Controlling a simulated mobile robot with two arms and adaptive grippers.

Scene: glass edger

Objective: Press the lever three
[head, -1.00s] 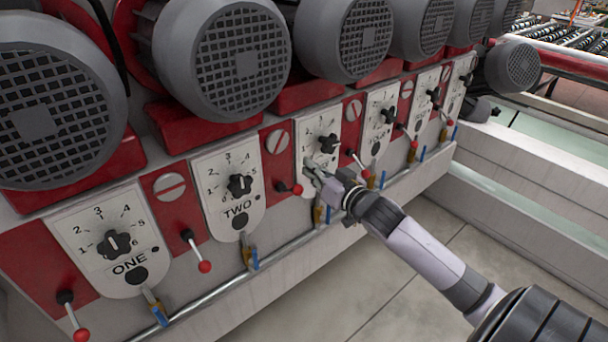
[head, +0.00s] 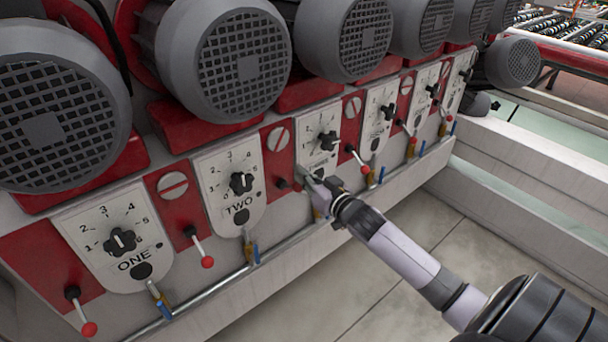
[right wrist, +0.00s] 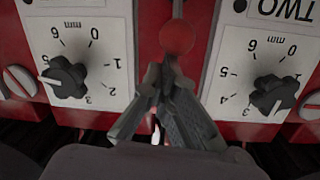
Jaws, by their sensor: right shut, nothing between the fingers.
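My right gripper (head: 307,177) is shut and empty, low in front of the third dial plate (head: 318,140). A red-knobbed lever (right wrist: 176,37) stands between that plate and the plate marked TWO (head: 228,183). In the right wrist view, which is upside down, the shut fingertips (right wrist: 168,66) are right at the red ball; I cannot tell whether they touch it. In the head view the lever's dark base (head: 283,183) shows left of the gripper, and its ball is mostly hidden. My left gripper is not in view.
Other red-ball levers stand beside plate ONE (head: 89,329), between ONE and TWO (head: 207,262), and farther right (head: 365,169). Grey motors (head: 245,60) overhang the panel. A rail with blue-handled valves (head: 257,254) runs below. The floor (head: 400,300) in front is open.

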